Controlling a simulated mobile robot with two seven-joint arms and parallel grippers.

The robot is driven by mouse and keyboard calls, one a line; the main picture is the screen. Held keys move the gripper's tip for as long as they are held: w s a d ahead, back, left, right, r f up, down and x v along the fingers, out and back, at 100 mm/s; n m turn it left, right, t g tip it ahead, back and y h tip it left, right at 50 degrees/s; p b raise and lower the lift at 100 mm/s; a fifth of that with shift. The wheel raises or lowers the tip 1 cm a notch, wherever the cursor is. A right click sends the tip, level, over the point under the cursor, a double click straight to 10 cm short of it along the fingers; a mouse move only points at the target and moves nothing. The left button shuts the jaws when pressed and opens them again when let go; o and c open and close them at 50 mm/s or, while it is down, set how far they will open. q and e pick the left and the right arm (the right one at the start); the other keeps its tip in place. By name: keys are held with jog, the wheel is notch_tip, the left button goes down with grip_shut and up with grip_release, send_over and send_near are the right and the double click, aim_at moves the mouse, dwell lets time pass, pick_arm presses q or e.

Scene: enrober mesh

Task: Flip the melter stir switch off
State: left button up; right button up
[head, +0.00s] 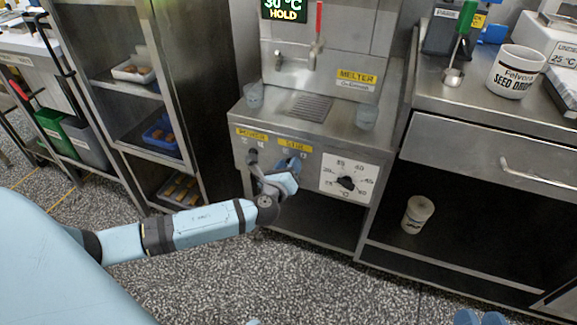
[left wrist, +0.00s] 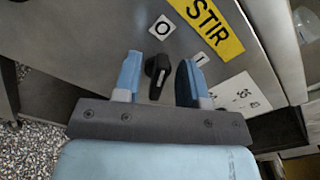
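The melter (head: 310,125) is a steel cabinet with a yellow STIR label (head: 295,147) on its front panel. My left gripper (head: 290,165) is at the panel just below that label and hides the stir switch in the head view. In the left wrist view, the stir switch (left wrist: 157,72) is a black knob between the two blue fingers of my left gripper (left wrist: 158,82). The fingers are open, with gaps on both sides of the knob. White O (left wrist: 163,27) and I (left wrist: 200,58) marks sit beside it. My right gripper (head: 480,318) shows only two separated blue fingertips at the bottom edge.
A white dial (head: 347,178) is right of the stir switch, and another labelled control (head: 252,156) is left of it. Cups (head: 366,116) stand on the melter ledge. A steel counter (head: 490,105) is at right, shelves (head: 130,95) at left. The speckled floor in front is clear.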

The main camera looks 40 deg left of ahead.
pick_arm(q)
jog(key=shift+s, duration=0.1)
